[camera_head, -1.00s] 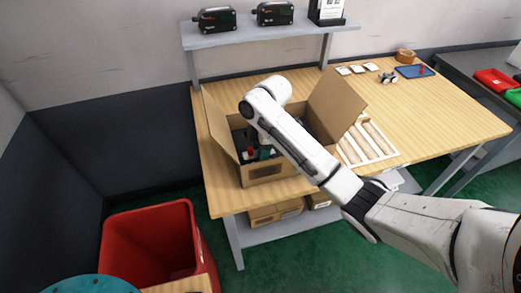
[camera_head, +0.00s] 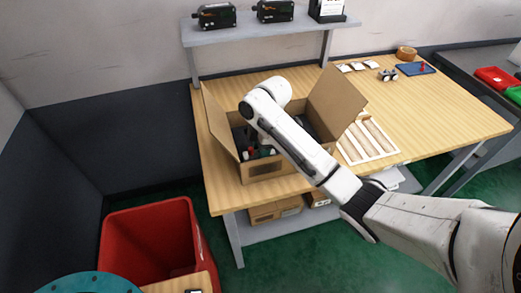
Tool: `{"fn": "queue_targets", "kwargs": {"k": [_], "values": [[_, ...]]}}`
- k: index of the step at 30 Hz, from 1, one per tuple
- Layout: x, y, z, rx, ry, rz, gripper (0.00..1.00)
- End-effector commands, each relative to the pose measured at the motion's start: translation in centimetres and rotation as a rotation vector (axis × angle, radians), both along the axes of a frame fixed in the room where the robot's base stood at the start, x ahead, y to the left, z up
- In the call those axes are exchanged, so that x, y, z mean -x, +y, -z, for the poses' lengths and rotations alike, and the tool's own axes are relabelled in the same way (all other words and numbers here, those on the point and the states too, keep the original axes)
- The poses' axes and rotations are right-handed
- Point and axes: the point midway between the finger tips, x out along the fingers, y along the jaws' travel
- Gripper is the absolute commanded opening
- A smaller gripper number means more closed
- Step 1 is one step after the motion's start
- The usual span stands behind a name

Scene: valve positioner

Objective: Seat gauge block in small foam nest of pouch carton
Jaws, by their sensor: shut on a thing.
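The open pouch carton (camera_head: 268,170) stands on the wooden workbench near its front left edge, with its flaps spread up and outward. My gripper (camera_head: 262,152) reaches down inside the carton, mostly hidden behind my arm and the carton's walls. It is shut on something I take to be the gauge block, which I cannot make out. A small red part and a greenish part show inside the carton by the gripper. Dark foam shows in the carton (camera_head: 240,137). The small foam nest cannot be told apart.
A white tray with long compartments (camera_head: 367,140) lies right of the carton. A blue mat (camera_head: 416,69), small white packets (camera_head: 358,66) and a tape roll (camera_head: 406,53) lie at the back. A shelf (camera_head: 270,31) with black devices stands behind. A red bin (camera_head: 150,245) is on the floor.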

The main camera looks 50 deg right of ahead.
Motion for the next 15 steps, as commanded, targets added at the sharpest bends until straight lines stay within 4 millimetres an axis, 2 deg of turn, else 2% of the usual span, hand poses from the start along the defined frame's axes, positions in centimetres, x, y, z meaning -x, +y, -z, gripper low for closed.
{"fn": "queue_targets", "kwargs": {"k": [7,8,15], "values": [[-0.03,-0.01,0.59,0.001,-0.001,-0.001,0.06],[-0.03,-0.02,0.48,0.001,-0.002,-0.001,0.51],[-0.02,0.0,0.48,0.001,-0.001,-0.001,0.74]]}}
